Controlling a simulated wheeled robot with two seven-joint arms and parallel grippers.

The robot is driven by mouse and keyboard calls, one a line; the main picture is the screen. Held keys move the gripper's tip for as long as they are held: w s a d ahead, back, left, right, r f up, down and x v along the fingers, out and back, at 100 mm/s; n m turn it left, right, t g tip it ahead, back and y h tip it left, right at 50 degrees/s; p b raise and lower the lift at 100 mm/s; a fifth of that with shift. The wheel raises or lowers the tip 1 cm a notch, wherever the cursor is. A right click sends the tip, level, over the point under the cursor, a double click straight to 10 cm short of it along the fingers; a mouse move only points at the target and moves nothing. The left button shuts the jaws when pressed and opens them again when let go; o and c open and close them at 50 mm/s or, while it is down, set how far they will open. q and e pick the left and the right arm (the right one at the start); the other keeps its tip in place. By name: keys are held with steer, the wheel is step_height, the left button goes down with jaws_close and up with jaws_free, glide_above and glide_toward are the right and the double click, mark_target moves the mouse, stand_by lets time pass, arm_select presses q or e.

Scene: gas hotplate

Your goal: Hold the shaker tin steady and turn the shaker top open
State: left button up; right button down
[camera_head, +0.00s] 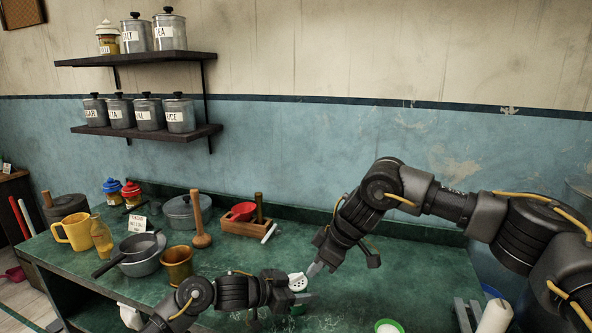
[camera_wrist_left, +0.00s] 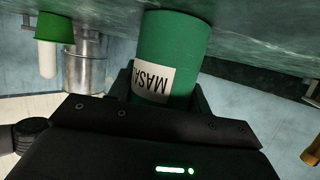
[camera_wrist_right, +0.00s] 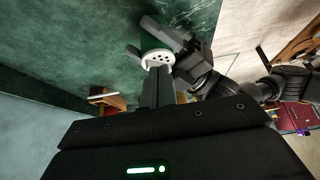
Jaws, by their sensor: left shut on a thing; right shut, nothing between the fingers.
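The shaker tin is green with a white label reading MASA, seen upside down in the left wrist view (camera_wrist_left: 172,50). My left gripper (camera_head: 292,292) is shut around its body, one finger on each side. The shaker top (camera_head: 298,281) is white with several holes, and it also shows in the right wrist view (camera_wrist_right: 157,58). My right gripper (camera_head: 314,270) is shut and empty, its fingertips right by the edge of the top; I cannot tell whether they touch it. The tin's body is mostly hidden by my left gripper in the head view.
A green-rimmed white container (camera_head: 389,327) stands at the front edge. A wooden box (camera_head: 234,228) with a red bowl sits behind. The green counter (camera_head: 420,265) is clear at right.

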steer(key=shift+f, duration=1.55)
steer(key=shift+w+a, duration=0.3)
steer(key=shift+a, duration=0.25)
steer(key=shift+w+d, duration=0.1)
steer(key=shift+w, duration=0.2)
stand_by(0.5)
steer(key=shift+d, duration=0.2)
steer(key=shift+d, duration=0.25)
step_height(320, 180, up, 6)
glide_above(306, 281)
steer(key=d, duration=0.2)
steer(key=shift+s, duration=0.45)
